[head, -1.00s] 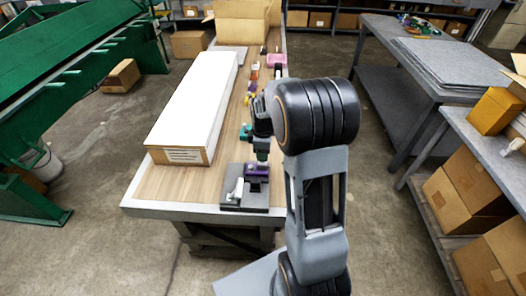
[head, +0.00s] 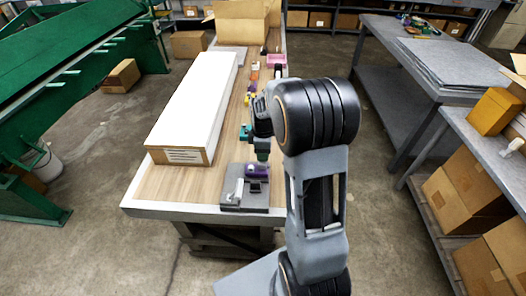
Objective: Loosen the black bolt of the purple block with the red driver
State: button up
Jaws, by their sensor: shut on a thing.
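The purple block (head: 257,170) sits on a dark grey base plate (head: 243,205) near the front edge of the wooden bench. A black piece (head: 256,187) shows at its front; I cannot tell whether it is the bolt. My gripper (head: 262,152) points down just above the purple block, partly hidden behind my arm. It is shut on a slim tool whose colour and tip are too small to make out. I cannot tell whether the tool touches the block. I cannot clearly identify the red driver.
A pale grey upright piece (head: 238,190) stands on the base plate left of the block. A long white-topped box (head: 198,105) fills the bench's left side. Several small coloured things and a pink tray (head: 277,61) lie farther back. An open cardboard box (head: 240,32) stands behind.

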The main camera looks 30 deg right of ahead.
jog(key=shift+r+p, duration=1.7)
jog(key=shift+r, duration=0.75)
